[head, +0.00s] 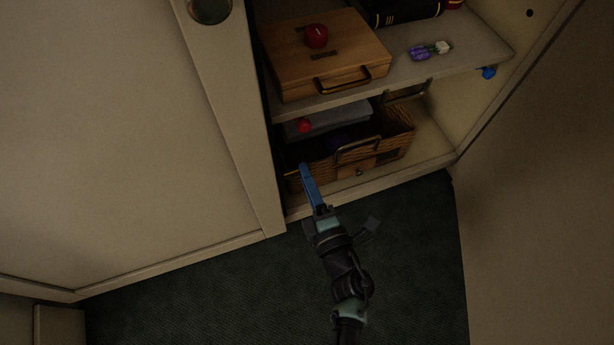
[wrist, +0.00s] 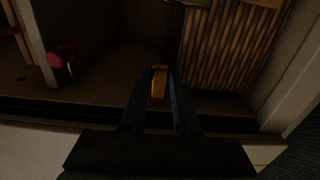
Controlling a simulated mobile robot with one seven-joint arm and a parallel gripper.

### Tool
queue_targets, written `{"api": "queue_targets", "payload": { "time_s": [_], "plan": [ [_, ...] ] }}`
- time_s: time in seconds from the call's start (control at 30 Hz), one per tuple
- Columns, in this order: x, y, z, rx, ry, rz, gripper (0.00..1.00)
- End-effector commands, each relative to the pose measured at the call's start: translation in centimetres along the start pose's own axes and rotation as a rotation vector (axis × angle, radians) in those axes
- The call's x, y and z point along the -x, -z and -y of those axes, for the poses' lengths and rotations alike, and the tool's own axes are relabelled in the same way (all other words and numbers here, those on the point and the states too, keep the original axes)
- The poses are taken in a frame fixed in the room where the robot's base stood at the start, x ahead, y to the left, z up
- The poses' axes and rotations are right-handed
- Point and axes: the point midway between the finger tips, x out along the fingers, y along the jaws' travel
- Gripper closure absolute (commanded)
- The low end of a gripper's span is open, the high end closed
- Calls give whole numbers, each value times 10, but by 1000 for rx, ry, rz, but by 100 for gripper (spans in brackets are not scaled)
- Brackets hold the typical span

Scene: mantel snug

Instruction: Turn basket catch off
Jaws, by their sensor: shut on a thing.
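A brown wicker basket (head: 405,145) with metal handles stands on the lower shelf in the head view. A small catch (head: 360,172) shows on the wooden plate of its front. My gripper (head: 305,176) reaches in near the left end of the basket front, with its blue fingers together, apart from that catch. In the wrist view my gripper (wrist: 160,90) is shut on a small yellow-orange piece (wrist: 158,80); I cannot tell whether it belongs to the basket. Ribbed wicker (wrist: 225,45) shows to its right. The inner left part of the basket is dark.
A wooden case (head: 290,55) with a red knob on top, a dark book (head: 405,12) and a purple-and-white item (head: 430,50) are on the upper shelf. A red knob (wrist: 60,57) shows at left in the wrist view. The dark green floor (head: 230,295) is clear.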

Motion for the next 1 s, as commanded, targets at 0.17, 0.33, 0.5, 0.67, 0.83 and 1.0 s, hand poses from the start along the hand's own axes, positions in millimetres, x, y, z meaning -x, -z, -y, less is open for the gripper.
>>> {"api": "queue_targets", "payload": {
  "time_s": [0.17,0.33,0.5,0.67,0.83,1.0],
  "plan": [
    [1,-1,0,1,1,1,57],
    [1,0,0,0,0,1,57],
    [11,-1,-1,-2,3,2,57],
    [41,-1,-3,-1,6,2,57],
    [80,-1,-3,-1,6,4,57],
    [111,-1,-2,-1,3,3,57]
  ]
}}
